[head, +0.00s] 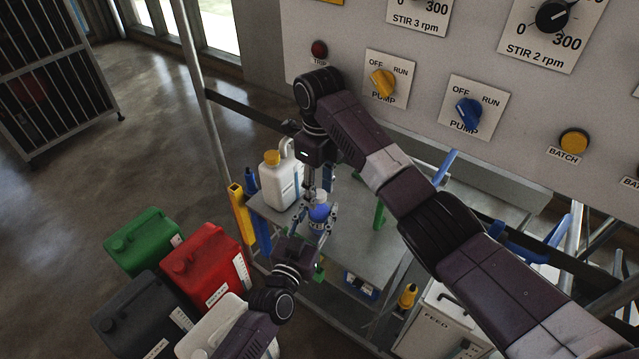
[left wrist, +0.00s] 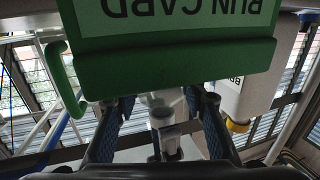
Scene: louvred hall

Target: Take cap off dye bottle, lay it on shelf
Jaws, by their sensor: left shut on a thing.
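The dye bottle (head: 319,213), small with a blue body and a pale top, is over the grey shelf (head: 372,262). My left gripper (head: 313,228) is shut on it from the front. In the left wrist view my left fingers (left wrist: 160,125) stand either side of a pale object, partly hidden. My right gripper (head: 319,190) points down just above the bottle's top. Its fingertips are too small and overlapped to tell whether they are open or touch the cap. I cannot tell whether the bottle rests on the shelf.
A white jug (head: 281,187) with a yellow cap stands left of the bottle. A green run-card holder (left wrist: 170,65) is close by in the left wrist view. The control panel (head: 340,30) rises behind. Green (head: 140,243), red (head: 208,268) and other cans stand on the floor.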

